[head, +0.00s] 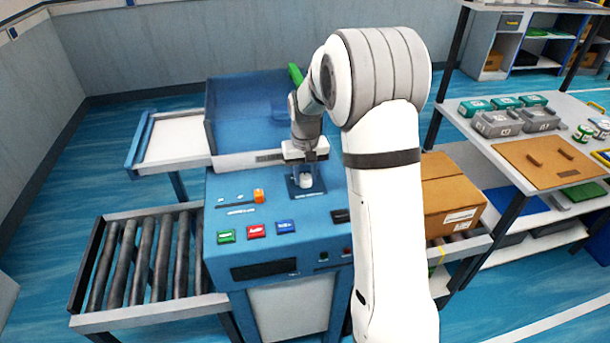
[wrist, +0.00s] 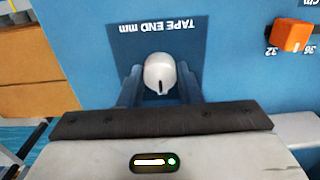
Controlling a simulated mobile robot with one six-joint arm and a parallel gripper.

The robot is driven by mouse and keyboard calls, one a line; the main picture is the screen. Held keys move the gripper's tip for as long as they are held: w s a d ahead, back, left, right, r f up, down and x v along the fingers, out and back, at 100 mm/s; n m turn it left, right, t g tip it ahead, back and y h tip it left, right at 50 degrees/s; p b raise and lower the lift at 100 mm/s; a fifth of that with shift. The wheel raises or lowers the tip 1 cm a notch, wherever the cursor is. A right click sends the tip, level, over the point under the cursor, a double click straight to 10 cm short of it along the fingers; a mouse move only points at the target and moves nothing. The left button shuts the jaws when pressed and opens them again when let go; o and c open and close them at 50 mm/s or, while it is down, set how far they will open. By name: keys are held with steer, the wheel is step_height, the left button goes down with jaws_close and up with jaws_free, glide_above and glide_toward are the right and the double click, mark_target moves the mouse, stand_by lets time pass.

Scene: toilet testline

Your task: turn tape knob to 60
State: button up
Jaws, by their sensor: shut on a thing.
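The tape knob (wrist: 160,75) is white and round with a dark pointer line, set on a dark blue plate marked "TAPE END mm", which reads upside down in the wrist view. In that view the pointer line is near the bottom of the knob. My gripper (wrist: 159,88) has one finger on each side of the knob and is shut on it. In the head view my gripper (head: 305,176) reaches down to the knob (head: 306,181) on the blue console. The scale numbers around the knob are not visible.
An orange knob (wrist: 292,36) with 32 and 36 marks sits beside the plate. Green, red and blue buttons (head: 256,231) lie on the console front. A roller conveyor (head: 140,260) is at left, a cardboard box (head: 450,195) at right. A shelf table (head: 480,150) stands further right.

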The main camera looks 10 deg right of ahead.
mark_target(305, 176)
stand_by(0.4)
steer(key=o, duration=1)
steer(key=shift+r+b, duration=0.55)
steer(key=shift+r, duration=3.35)
